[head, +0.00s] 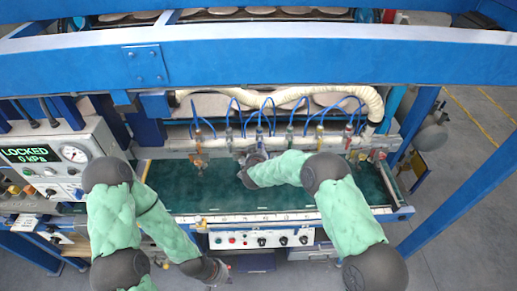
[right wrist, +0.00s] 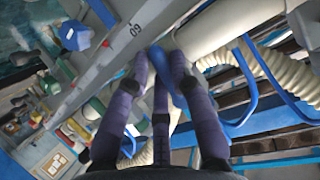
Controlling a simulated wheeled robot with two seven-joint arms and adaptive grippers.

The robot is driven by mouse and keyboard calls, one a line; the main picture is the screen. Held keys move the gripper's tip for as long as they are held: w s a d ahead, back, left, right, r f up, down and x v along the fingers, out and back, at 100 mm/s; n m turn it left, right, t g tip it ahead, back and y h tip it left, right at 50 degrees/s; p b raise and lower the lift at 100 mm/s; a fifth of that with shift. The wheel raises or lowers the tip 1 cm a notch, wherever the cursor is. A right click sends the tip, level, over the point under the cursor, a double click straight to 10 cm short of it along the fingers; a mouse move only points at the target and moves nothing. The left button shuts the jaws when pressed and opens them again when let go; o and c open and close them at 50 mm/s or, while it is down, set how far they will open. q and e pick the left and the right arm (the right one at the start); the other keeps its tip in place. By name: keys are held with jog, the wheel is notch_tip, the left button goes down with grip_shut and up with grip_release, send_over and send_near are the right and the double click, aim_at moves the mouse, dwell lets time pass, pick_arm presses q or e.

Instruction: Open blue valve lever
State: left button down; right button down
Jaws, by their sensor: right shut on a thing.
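The blue valve lever (right wrist: 163,72) shows in the right wrist view between the dark purple fingers of my right gripper (right wrist: 168,65). The fingers are shut on it, below a grey rail marked 09. In the head view my right gripper (head: 253,158) is at the row of valves under the manifold rail, and it hides most of the lever there. My left gripper (head: 214,272) is low in the head view, in front of the machine's front edge and away from the valves. Its fingers are too unclear to tell if they are open.
A control box (head: 75,160) at left has a round gauge and a display reading LOCKED and 0 kPa. Other valves (head: 199,160) line the rail with blue hoses above. A cream corrugated hose (head: 370,100) bends down at right. A green bed (head: 215,193) lies below. A blue beam (head: 250,60) crosses above.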

dwell(0.3)
jog(key=c, duration=1.1)
grip_release()
jog(key=v, duration=1.2)
jog(key=shift+f, duration=0.15)
